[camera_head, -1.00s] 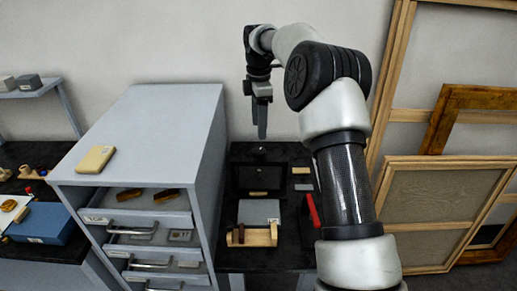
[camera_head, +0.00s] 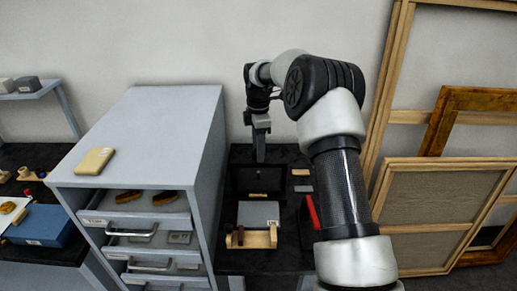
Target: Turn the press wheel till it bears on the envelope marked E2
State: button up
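My gripper (camera_head: 260,146) hangs pointing down above the back of the dark bench, in front of the wall. Its fingers show edge-on, so I cannot tell whether they are open or shut. Below it stands a dark box-like frame (camera_head: 241,181), which may be the press. A small pale strip lies at its lower front. I cannot make out a wheel. In front lies a flat grey piece (camera_head: 257,212) with a small white label, too small to read. I cannot tell whether it is the envelope E2.
A wooden rack (camera_head: 262,239) stands at the bench front. A red bar (camera_head: 312,211) lies at the right. A tall grey drawer cabinet (camera_head: 165,125) with open drawers stands close on the left. Wooden frames (camera_head: 440,210) lean at the right.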

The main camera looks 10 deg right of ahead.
jog(key=c, duration=0.5)
jog(key=shift+m, duration=0.4)
